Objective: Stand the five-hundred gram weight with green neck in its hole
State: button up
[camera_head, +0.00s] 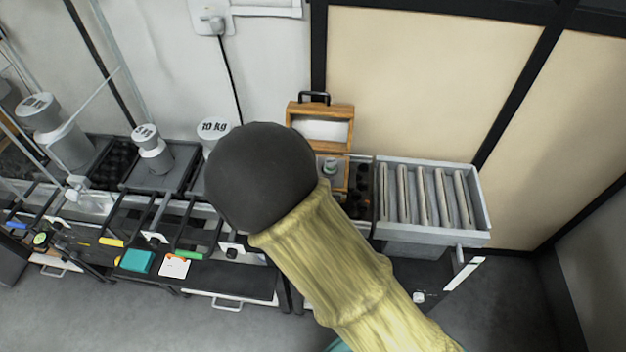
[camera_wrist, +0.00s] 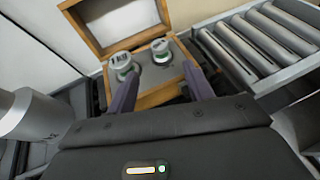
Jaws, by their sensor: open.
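The weight with the green neck (camera_wrist: 161,52) is a grey metal knob-topped cylinder in the open wooden case (camera_wrist: 160,98) in the wrist view. It also shows in the head view (camera_head: 330,167), partly behind my arm. A second grey weight (camera_wrist: 123,64) with dark marks on top is to its left in the case. My gripper (camera_wrist: 161,70) is open, its two purple fingers reaching over the front of the case, one to each side of the green-necked weight. Nothing is visibly held. The holes and the lower parts of both weights are hidden, so I cannot tell how they are seated.
The case lid (camera_head: 321,111) stands open at the back against the wall. A grey tray with rollers (camera_head: 430,197) is to the right. Large weights, including a 10 kg one (camera_head: 214,130), stand to the left. My arm covers the middle of the head view.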

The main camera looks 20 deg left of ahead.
jog(key=shift+d, duration=0.1)
dwell(0.4)
jog(key=s+d+r+m+g+h, duration=0.2)
jog(key=d+m+g+h, duration=0.55)
jog(key=d+m, duration=1.2)
jog(key=s+d+r+m+g+y, duration=0.1)
jog(key=s+d+r+m+y, duration=0.1)
jog(key=d+m, duration=0.5)
jog(key=s+d+r+m+g+y, duration=0.2)
jog(key=s+d+m+y, duration=0.3)
jog(key=m, duration=0.4)
jog(key=shift+d+r+y, duration=0.5)
jog(key=shift+d+y, duration=0.15)
jog(key=shift+d, duration=0.35)
